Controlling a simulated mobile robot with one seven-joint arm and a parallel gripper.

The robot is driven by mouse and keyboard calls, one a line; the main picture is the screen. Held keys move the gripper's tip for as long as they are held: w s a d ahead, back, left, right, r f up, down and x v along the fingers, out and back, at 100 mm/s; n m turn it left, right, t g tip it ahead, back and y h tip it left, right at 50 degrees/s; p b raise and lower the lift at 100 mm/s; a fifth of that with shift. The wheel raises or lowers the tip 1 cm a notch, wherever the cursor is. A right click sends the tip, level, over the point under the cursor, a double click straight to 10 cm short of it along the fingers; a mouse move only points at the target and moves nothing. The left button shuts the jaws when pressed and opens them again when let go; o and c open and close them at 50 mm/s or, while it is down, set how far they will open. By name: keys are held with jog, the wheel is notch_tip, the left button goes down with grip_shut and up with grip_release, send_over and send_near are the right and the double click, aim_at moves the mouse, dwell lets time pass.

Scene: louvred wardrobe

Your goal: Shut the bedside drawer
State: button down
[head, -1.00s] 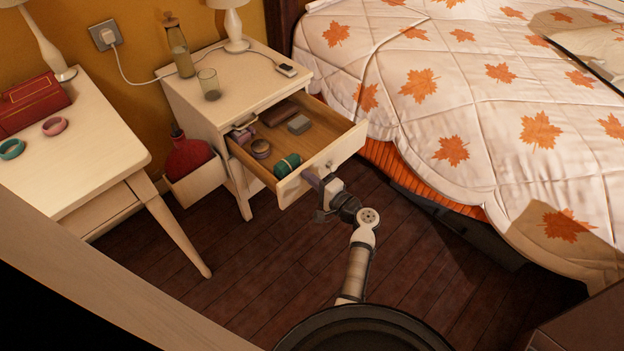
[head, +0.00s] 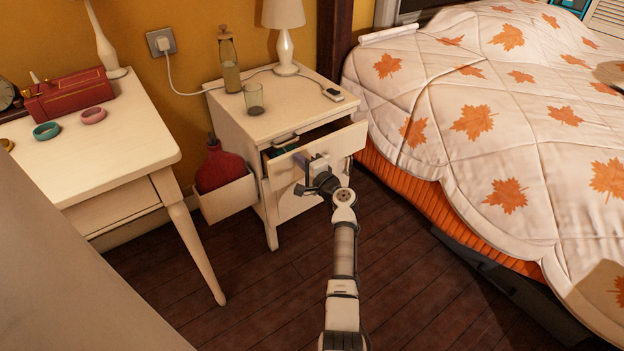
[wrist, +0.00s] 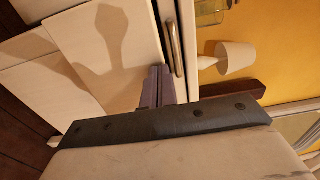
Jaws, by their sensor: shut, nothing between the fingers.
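The bedside drawer (head: 343,143) is partly open in the white nightstand (head: 232,122). A narrow gap shows behind its front, with dark green and dark items just visible inside at the left. My gripper (head: 304,162) is at the outer face of the drawer front, left of its middle, and appears to touch it. Its fingers are shut together with nothing between them. In the wrist view the purple-grey fingers (wrist: 156,86) point at a white panel that carries a shadow. Whether they touch it is hard to tell there.
A bottle (head: 229,62), a glass (head: 254,98), a lamp (head: 286,40) and a small device (head: 333,94) stand on the nightstand. The bed (head: 455,140) is close on the right, a white desk (head: 110,150) on the left.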

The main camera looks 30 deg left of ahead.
jog(key=shift+b+x, duration=0.4)
jog(key=shift+x, duration=0.7)
jog(key=shift+d, duration=0.2)
